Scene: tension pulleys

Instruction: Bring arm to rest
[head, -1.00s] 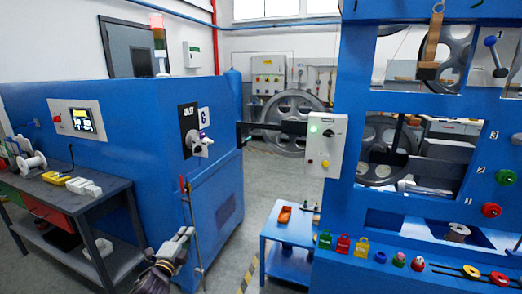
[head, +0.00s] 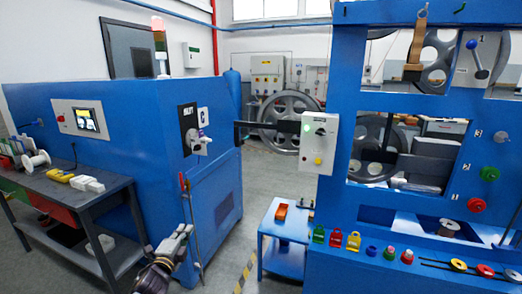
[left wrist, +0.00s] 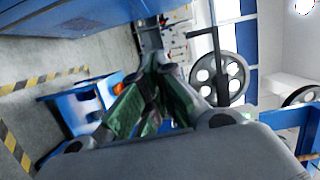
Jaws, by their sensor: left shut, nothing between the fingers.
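My left arm enters at the bottom of the head view, with the left gripper (head: 184,231) pointing up in front of the blue cabinet (head: 216,215). The gripper is close to a thin upright rod in the picture; I cannot tell whether they touch. In the left wrist view the left gripper's green-padded fingers (left wrist: 152,85) are shut with nothing held between them. My right arm and right gripper are not in view.
A grey bench (head: 103,200) with spools and yellow and white items stands left. A small blue table (head: 280,230) carries an orange bin. The blue pulley frame (head: 420,205) fills the right, with a control box (head: 319,150). Open floor lies between cabinet and table.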

